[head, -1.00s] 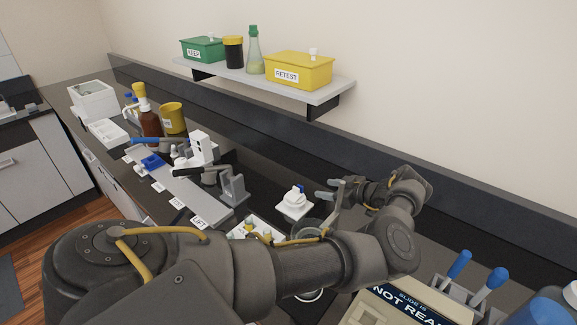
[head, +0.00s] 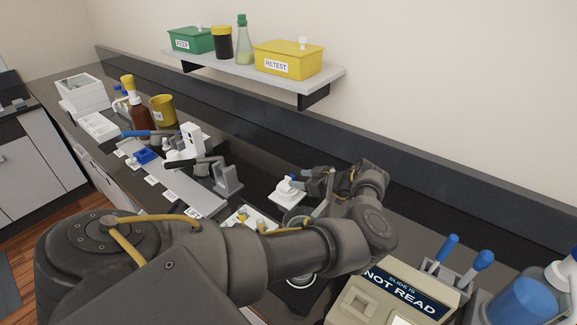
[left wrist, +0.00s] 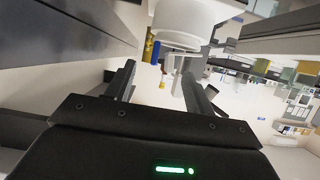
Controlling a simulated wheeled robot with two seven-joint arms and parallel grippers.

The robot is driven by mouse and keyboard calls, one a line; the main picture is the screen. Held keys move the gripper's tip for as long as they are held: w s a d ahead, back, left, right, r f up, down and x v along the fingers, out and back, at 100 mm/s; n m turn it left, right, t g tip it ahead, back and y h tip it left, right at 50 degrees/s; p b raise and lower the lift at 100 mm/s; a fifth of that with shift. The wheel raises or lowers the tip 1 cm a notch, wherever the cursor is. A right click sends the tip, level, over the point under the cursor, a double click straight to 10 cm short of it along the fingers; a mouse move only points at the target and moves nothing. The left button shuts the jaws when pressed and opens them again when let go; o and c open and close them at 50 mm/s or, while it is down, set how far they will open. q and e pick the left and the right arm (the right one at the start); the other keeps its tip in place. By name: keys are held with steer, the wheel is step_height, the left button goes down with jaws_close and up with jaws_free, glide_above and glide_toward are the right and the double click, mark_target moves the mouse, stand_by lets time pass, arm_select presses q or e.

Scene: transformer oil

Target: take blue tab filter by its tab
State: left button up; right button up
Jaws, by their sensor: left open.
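The blue tab filter (head: 286,188) is a small white round piece with a blue tab, on a white square base (head: 285,198) on the dark bench in the head view. My left gripper (head: 308,181) is open and empty, just right of the filter, its fingers pointing toward it. The blue tab is small and partly merges with the fingertips, so I cannot tell whether they touch. In the left wrist view, my open fingers (left wrist: 155,88) show with a white round body (left wrist: 187,20) beyond them at the top edge. My right gripper is not in view.
A wall shelf (head: 255,72) holds a green box, a dark jar, a flask and a yellow box (head: 288,60). A beige device (head: 385,300) and a rack with blue-handled tools (head: 450,268) stand front right. A lever stand (head: 225,183) is left of the filter.

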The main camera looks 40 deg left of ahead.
mark_target(294, 177)
arm_select(q)
steer(key=p+x, duration=0.1)
steer(key=x, duration=0.2)
steer(key=shift+s+a+f, duration=0.1)
steer(key=shift+s+a, duration=0.05)
steer(key=shift+a, duration=0.2)
steer(key=shift+d, duration=0.1)
steer(key=shift+c, duration=1.1)
jaws_close()
